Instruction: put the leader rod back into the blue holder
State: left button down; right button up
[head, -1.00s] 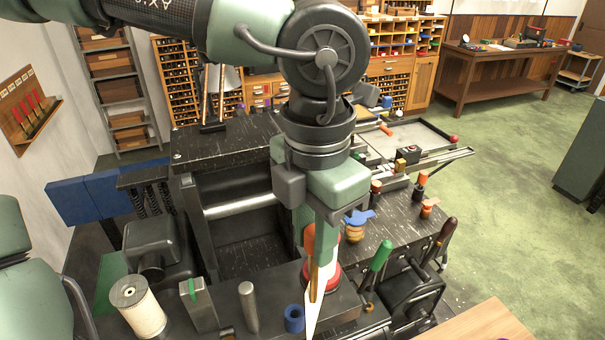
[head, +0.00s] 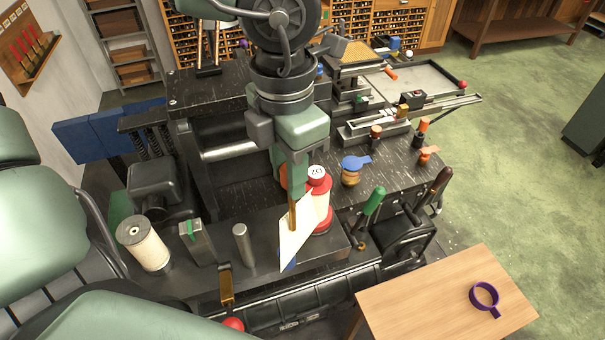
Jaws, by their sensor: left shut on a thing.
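My left gripper (head: 292,190) points down over the front ledge of the dark machine. It is shut on the leader rod (head: 293,214), a thin brass-coloured rod with a cream sheet (head: 300,237) on it. The rod and sheet hang tilted below the fingers. The blue holder (head: 290,265) stands on the ledge behind the lower end of the sheet. Only a small blue part of it shows. I cannot tell whether the rod's lower end touches it. My right gripper is not in view.
A red canister (head: 318,188) with a white top stands close behind the rod. Left along the ledge are a metal cylinder (head: 243,244), a grey block (head: 197,243) and a cream spool (head: 143,244).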

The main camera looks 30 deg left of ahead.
pick_arm(q)
notch_tip(320, 180, down, 10)
jog(key=a+b, duration=0.2)
jog(key=b, duration=0.9)
jog(key=shift+w+a+f, duration=0.2)
jog(key=shift+w, duration=0.05)
jog(key=shift+b, duration=0.4)
jog(key=shift+f+b, duration=0.2)
jog(key=shift+b, duration=0.2)
jog(key=shift+f, duration=0.15)
dwell(0.3)
